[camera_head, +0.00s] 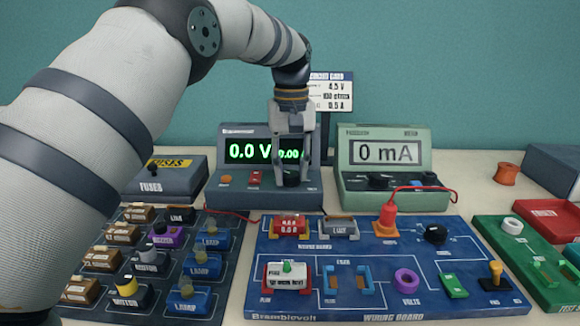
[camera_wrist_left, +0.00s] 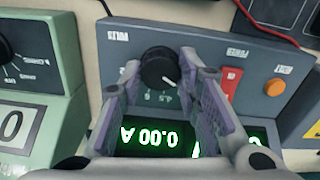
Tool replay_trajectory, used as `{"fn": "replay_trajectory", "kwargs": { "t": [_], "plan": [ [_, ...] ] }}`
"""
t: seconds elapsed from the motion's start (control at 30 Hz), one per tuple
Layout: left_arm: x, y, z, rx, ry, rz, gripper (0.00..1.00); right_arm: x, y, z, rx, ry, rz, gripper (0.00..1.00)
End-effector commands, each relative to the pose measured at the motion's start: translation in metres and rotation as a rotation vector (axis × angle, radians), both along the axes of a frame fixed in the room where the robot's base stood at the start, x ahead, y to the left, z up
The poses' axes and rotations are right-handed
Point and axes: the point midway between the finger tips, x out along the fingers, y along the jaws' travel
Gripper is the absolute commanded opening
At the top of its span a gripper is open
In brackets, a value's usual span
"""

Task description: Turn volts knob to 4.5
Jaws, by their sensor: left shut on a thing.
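The volts knob (camera_wrist_left: 157,66) is a round black dial on the sloped front of the dark blue power supply (camera_head: 228,188). In the head view the knob (camera_head: 291,180) is partly covered by my fingers. My left gripper (camera_head: 292,173) points down at it and is shut on it, one finger on each side in the wrist view. The knob's white mark points to the lower right of the wrist view, and the scale figures 4.5 and 6 show below it, upside down. The supply's green display (camera_head: 250,151) reads 0.0 V and 0.00 A. My right gripper is out of view.
A red power switch (camera_head: 254,178) and an orange button (camera_head: 225,180) sit left of the knob. A green meter (camera_head: 385,153) reading 0 mA stands close on the right. The blue wiring board (camera_head: 395,255) and the parts tray (camera_head: 185,215) lie in front, with a red lead.

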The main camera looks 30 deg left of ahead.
Motion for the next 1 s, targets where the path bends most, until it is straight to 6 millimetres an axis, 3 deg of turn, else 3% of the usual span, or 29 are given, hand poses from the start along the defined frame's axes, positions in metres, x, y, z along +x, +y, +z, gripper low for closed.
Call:
{"fn": "replay_trajectory", "kwargs": {
  "t": [0.6,1.0],
  "plan": [
    [-0.0014,-0.0002,-0.0028,-0.002,0.009,-0.549,0.02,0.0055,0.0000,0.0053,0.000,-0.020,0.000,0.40],
    [-0.0016,0.0000,-0.0037,-0.003,0.010,-0.749,0.02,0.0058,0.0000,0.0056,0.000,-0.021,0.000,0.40]
  ]
}}
